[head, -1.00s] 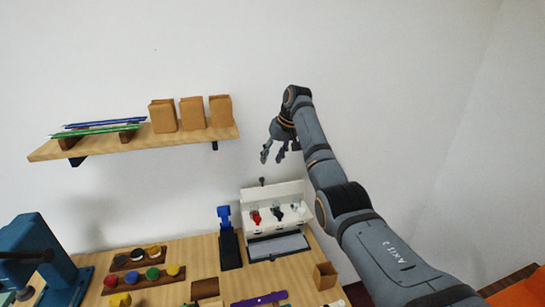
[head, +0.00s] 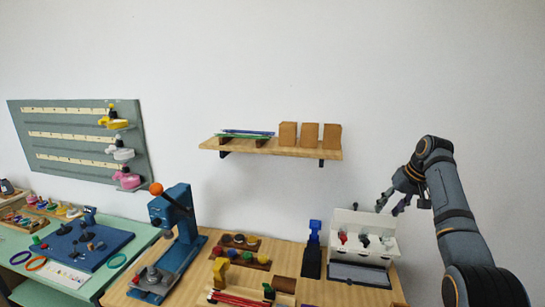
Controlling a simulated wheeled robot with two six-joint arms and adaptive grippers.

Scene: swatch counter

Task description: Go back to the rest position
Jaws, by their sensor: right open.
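My right gripper (head: 391,205) is open, with nothing between its fingers. It hangs at the right side, in front of the white wall and above the white dispenser-like box (head: 347,221) on the wooden counter (head: 208,260). My right arm comes up from the lower right corner and bends at the top. My left gripper is not in view.
A wall shelf (head: 280,150) holds several brown blocks and thin rods. A blue press (head: 177,235) with an orange knob stands on the counter. Small trays and blocks fill the counter's front.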

